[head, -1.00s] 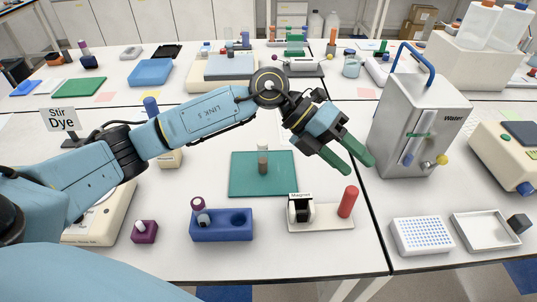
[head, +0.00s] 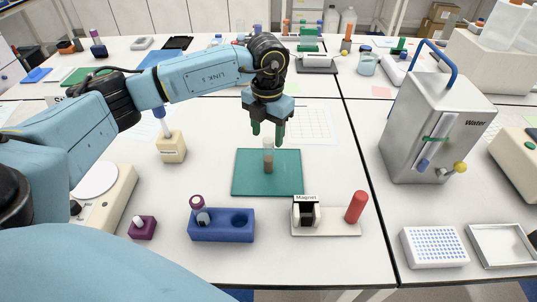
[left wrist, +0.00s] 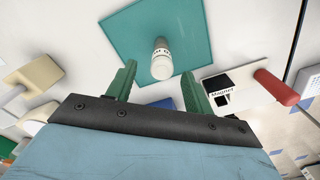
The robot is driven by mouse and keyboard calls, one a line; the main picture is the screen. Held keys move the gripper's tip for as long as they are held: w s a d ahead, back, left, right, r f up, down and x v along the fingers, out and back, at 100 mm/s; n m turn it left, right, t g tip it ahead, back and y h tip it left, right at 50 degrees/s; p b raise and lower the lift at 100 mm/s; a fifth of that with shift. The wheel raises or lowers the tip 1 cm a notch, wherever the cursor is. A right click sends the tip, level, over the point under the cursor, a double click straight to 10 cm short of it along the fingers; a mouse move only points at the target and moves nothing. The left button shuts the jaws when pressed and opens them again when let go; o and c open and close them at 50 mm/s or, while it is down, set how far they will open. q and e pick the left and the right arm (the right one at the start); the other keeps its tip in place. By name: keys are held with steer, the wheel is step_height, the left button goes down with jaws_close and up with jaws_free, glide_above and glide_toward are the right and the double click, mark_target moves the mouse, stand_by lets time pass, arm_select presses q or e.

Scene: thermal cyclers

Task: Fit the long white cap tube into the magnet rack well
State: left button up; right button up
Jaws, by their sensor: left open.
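The tube with the long white cap (head: 268,156) stands upright on the green mat (head: 245,182); its lower part is brown. It also shows in the left wrist view (left wrist: 161,62), seen from its cap end. My left gripper (head: 268,138) points down above the tube. Its green fingers are open and empty, and the tube shows beyond the gap between them in the left wrist view (left wrist: 158,88). The magnet rack (head: 306,214), labelled "Magnet", has a black block on a white base, right of and nearer than the mat. My right gripper is not in view.
A red cylinder (head: 356,207) stands on the rack's base at its right. A blue holder (head: 222,229) with a purple-ringed tube is to the left.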

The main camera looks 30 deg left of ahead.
arm_select(q)
step_height(320, 180, down, 6)
steer(key=shift+w+d+r+p, duration=0.1)
steer(key=shift+d+p, duration=0.05)
steer(key=shift+p, duration=0.15)
steer(key=c, duration=1.1)
step_height(320, 180, up, 10)
steer(key=shift+f, duration=0.1)
